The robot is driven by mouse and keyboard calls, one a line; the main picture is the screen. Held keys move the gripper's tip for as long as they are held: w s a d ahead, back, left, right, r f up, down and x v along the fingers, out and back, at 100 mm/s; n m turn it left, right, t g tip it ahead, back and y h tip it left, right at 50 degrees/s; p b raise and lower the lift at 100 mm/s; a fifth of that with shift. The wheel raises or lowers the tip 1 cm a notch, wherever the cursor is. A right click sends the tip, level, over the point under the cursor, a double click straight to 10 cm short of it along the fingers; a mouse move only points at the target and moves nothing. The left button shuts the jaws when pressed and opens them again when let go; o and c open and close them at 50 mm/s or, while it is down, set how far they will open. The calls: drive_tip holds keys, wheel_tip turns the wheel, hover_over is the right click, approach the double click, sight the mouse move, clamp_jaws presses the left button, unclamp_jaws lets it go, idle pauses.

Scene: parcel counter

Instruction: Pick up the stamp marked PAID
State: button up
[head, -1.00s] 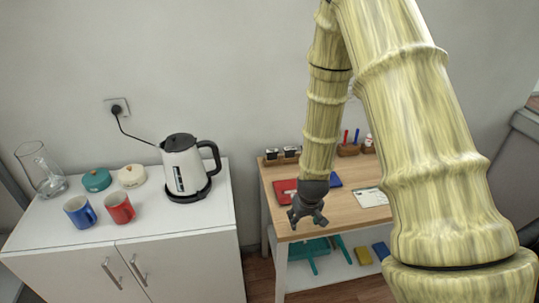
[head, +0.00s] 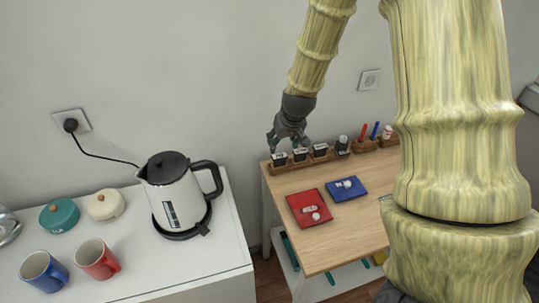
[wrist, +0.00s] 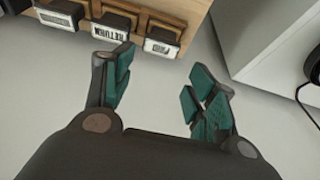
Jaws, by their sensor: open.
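The stamp marked PAID (wrist: 162,42) sits at the end of a wooden rack, its label upside down in the wrist view. In the head view it is the leftmost stamp (head: 279,159). Beside it is the stamp marked RETURN (wrist: 112,28), which is the second one (head: 301,155) in the head view. My gripper (head: 286,142) is open and empty, just above the left end of the rack. In the wrist view its fingers (wrist: 158,85) stand apart with bare floor or wall between them.
The wooden rack (wrist: 190,9) stands along the back of the wooden table (head: 345,235). Red (head: 308,222) and blue (head: 357,193) pads with small items lie in front. A white cabinet (head: 225,258) with a kettle (head: 177,200) and mugs stands left, across a gap.

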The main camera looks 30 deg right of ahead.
sight(280, 156)
drive_tip(key=p+x, duration=0.1)
drive_tip(key=x, duration=0.4)
drive_tip(key=shift+s+f, duration=0.1)
drive_tip(key=shift+s, duration=0.5)
drive_tip(key=shift+w+d+f+p, duration=0.1)
drive_tip(key=shift+f+p, duration=0.3)
drive_tip(key=x, duration=0.2)
drive_tip(key=shift+w+f+p, duration=0.25)
drive_tip(key=shift+w+p, duration=0.05)
drive_tip(key=shift+w, duration=0.05)
drive_tip(key=shift+w+f, duration=0.15)
drive_tip(key=shift+f, duration=0.45)
